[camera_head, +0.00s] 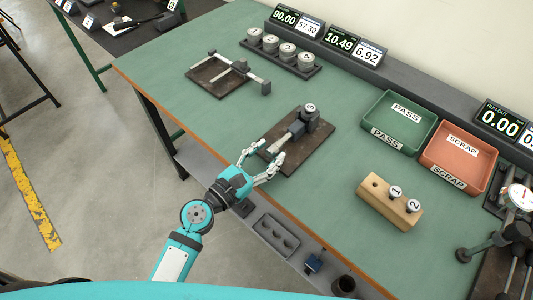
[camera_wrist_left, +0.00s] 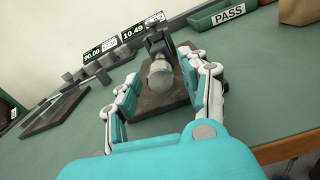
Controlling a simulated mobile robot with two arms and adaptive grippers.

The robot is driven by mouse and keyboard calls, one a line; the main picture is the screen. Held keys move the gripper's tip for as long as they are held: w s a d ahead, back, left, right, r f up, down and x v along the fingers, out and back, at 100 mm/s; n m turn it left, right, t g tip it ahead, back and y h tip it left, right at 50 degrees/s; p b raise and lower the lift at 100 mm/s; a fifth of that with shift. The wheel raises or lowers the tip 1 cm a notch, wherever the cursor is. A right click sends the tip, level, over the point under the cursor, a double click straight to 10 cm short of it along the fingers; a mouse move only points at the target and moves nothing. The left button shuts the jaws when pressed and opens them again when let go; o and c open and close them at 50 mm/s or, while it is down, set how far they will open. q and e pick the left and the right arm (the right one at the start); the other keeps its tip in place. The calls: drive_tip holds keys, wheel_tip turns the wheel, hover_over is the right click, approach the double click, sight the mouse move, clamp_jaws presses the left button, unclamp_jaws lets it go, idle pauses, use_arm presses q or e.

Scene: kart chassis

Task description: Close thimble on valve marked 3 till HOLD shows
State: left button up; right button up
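A grey micrometer (camera_head: 296,130) is mounted on a dark plate (camera_head: 276,155) on the green bench. A valve with a round numbered top, which looks like a 3 (camera_head: 310,107), stands at its far end. The thimble (camera_head: 285,140) points toward my left gripper (camera_head: 266,160). In the left wrist view, the thimble's round grey end (camera_wrist_left: 160,76) lies between the spread fingers of my left gripper (camera_wrist_left: 162,84), with visible space at the sides. The display marked 10.49 (camera_head: 339,41) stands at the back; I see no legible HOLD. My right gripper is out of view.
A green PASS tray (camera_head: 425,135) and red SCRAP tray (camera_head: 487,172) lie to the right. A wooden block (camera_head: 372,197) holds valves 1 and 2. Several grey weights stand on a rack (camera_head: 309,72). Another instrument (camera_head: 240,68) lies on a plate at left.

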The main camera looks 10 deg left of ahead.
use_arm(q)
drive_tip(key=shift+o, duration=0.2)
drive_tip(key=shift+s+a+f, duration=0.1)
drive_tip(key=shift+s+a, duration=0.15)
drive_tip(key=shift+s, duration=0.1)
drive_tip(key=v, duration=1.1)
